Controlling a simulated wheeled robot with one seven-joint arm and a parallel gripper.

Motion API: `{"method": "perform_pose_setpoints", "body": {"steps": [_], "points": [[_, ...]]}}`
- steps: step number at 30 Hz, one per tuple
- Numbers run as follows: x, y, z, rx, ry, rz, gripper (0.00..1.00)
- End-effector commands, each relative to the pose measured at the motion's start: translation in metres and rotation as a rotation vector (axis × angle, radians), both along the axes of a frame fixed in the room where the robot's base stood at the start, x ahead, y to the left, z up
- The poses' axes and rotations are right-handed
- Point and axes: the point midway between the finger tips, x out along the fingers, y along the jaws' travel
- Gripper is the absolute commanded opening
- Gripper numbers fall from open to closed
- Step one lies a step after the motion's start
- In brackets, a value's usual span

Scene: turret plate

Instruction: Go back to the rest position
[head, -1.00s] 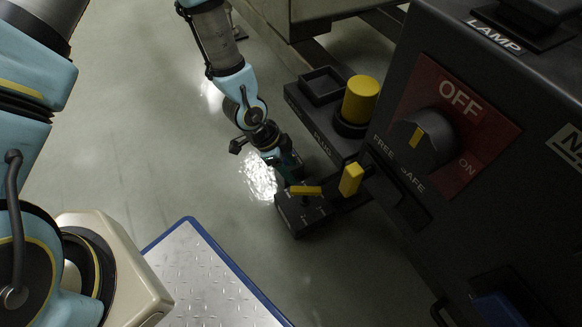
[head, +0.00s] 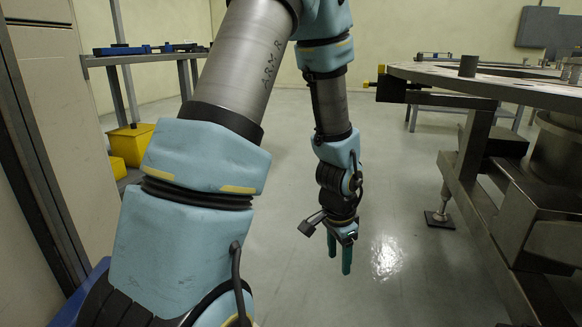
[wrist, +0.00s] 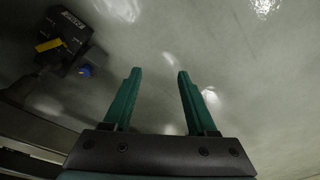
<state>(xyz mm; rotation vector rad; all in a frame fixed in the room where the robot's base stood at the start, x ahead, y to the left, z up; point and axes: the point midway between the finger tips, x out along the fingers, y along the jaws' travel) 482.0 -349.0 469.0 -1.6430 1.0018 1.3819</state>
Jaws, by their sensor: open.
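My gripper (head: 339,254) hangs at the end of my arm in the middle of the head view, with its green fingers pointing down over bare floor. In the wrist view my gripper (wrist: 155,92) shows two green fingers spread apart with only grey floor between them. It is open and empty, and nothing touches the fingers. A small black box (wrist: 63,42) with a yellow handle and a blue knob shows at the upper left of the wrist view, apart from the fingers.
A large round turret plate (head: 500,82) on a dark metal frame stands at the right. A workbench (head: 150,57) with blue items stands at the back left, with yellow bins (head: 130,142) under it. A pale cabinet (head: 50,110) borders the left. The floor (head: 400,190) between is clear.

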Motion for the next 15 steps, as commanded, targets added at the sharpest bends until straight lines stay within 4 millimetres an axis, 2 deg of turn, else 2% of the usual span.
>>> {"method": "perform_pose_setpoints", "body": {"steps": [1,3,6,9,15], "points": [[0.010,0.029,0.021,0.001,-0.010,0.137,0.57],[0.013,0.065,0.043,0.005,-0.008,0.314,0.57],[0.010,0.106,0.067,-0.001,-0.002,0.528,0.57],[0.003,0.136,0.085,-0.014,0.006,0.704,0.57],[-0.018,0.181,0.114,-0.053,0.025,1.004,0.57]]}}
